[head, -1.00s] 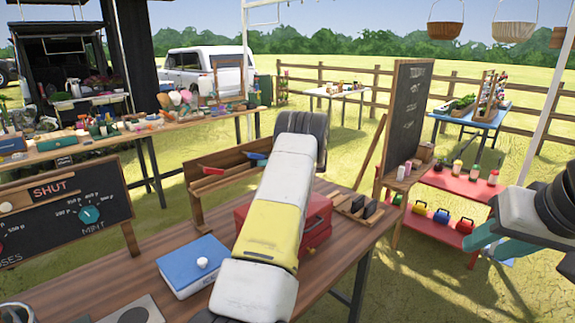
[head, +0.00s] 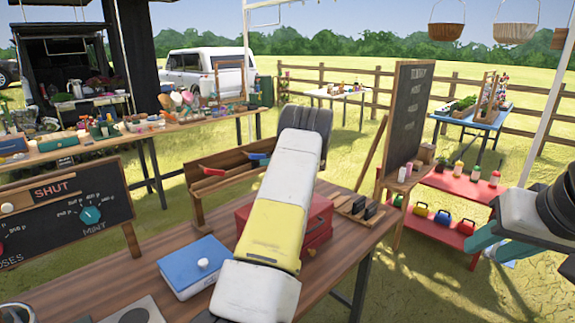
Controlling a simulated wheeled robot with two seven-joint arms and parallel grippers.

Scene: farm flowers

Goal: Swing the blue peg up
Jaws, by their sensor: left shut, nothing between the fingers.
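The blue peg (head: 257,157) shows on the wooden rack (head: 228,178) at the back of the near table, just left of my left arm. A red peg (head: 213,171) is on the same rack to its left. Both pegs lie low and slanted. My left arm crosses the middle of the view in front of the rack. Its dark far end (head: 306,122) shows above the rack, but the left fingertips are hidden behind the arm. My right gripper (head: 487,247), with teal fingers apart, hangs empty at the right edge, far from the pegs.
A blue box (head: 195,266) with a white knob and a red case (head: 317,222) sit on the near table (head: 110,280). A dial board (head: 70,212) stands at the left. A chalkboard (head: 406,115) and a red shelf (head: 455,184) stand to the right.

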